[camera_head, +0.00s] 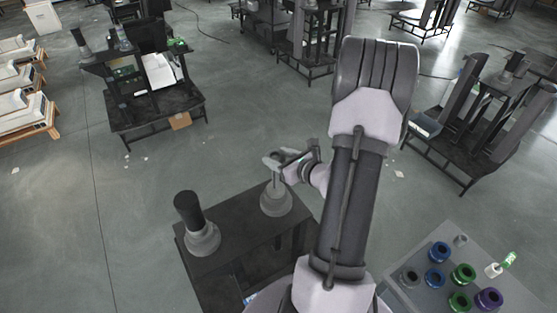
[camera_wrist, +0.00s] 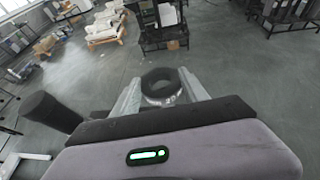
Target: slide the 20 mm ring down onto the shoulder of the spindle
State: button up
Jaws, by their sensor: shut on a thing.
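My gripper (camera_head: 274,160) is shut on a dark grey ring (camera_wrist: 160,83). In the head view the ring is over the spindle (camera_head: 276,203), which has a pale, wide round foot and a thin upright shaft on the dark bench. The ring is near the shaft's top, clear above the wide foot. The shaft's tip is hard to see, so I cannot tell whether the ring is around it or just above it.
A black-topped column (camera_head: 188,208) on a pale foot stands left of the spindle on the dark bench (camera_head: 235,251). A grey tray (camera_head: 515,288) at lower right holds several coloured rings and a small grey peg (camera_head: 460,240). Other benches stand farther off on open floor.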

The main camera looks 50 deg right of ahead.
jog(key=b, duration=0.5)
send_over(278, 185)
jog(key=shift+s+f, duration=0.1)
jog(key=shift+f, duration=3.4)
notch_tip(278, 185, down, 7)
jog(key=b, duration=0.6)
jog(key=shift+r, duration=0.15)
jog(key=o, duration=1.5)
jog(key=p+v, duration=0.2)
jog(key=v, duration=1.5)
jog(key=shift+s+r, duration=0.1)
jog(key=shift+s, duration=0.15)
